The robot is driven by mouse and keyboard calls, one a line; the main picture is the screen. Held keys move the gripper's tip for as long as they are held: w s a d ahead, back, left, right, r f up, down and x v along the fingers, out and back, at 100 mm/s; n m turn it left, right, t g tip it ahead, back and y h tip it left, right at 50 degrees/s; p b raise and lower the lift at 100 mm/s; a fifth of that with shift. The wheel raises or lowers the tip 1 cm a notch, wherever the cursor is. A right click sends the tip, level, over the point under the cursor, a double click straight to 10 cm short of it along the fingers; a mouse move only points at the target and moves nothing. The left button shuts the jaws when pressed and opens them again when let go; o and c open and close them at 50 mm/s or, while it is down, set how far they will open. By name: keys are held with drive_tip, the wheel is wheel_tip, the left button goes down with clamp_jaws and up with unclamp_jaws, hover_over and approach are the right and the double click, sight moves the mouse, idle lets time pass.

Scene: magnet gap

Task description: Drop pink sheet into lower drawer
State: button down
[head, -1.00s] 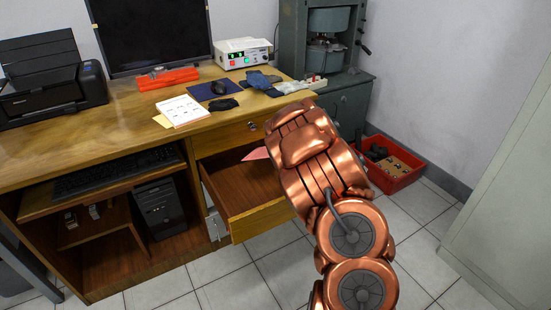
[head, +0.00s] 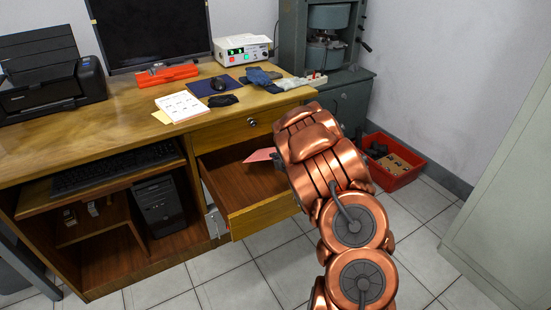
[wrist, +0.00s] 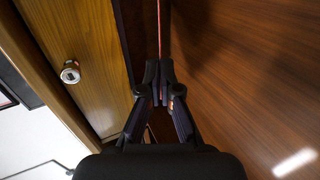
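The pink sheet (head: 261,155) shows in the head view over the open lower drawer, to the left of my arm. In the wrist view the pink sheet (wrist: 158,22) is seen edge-on as a thin line running up from the fingertips. My gripper (wrist: 158,84) is shut on the sheet. In the head view the gripper is mostly hidden behind my copper arm. The lower drawer (head: 262,216) is pulled out, and its brown floor looks empty where it shows. I cannot tell whether the sheet touches the drawer.
The closed upper drawer (head: 235,132) with a round lock is just above the open one. The desk top (head: 60,143) holds a printer, monitor, papers and gloves. A red crate (head: 398,178) stands on the floor at right. A tall cabinet (head: 505,210) bounds the right side.

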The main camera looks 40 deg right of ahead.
drive_tip(key=shift+f+b, duration=0.45)
drive_tip(key=shift+f, duration=0.1)
drive_tip(key=c, duration=1.9)
unclamp_jaws()
drive_tip(key=o, duration=0.6)
drive_tip(key=shift+r, duration=0.1)
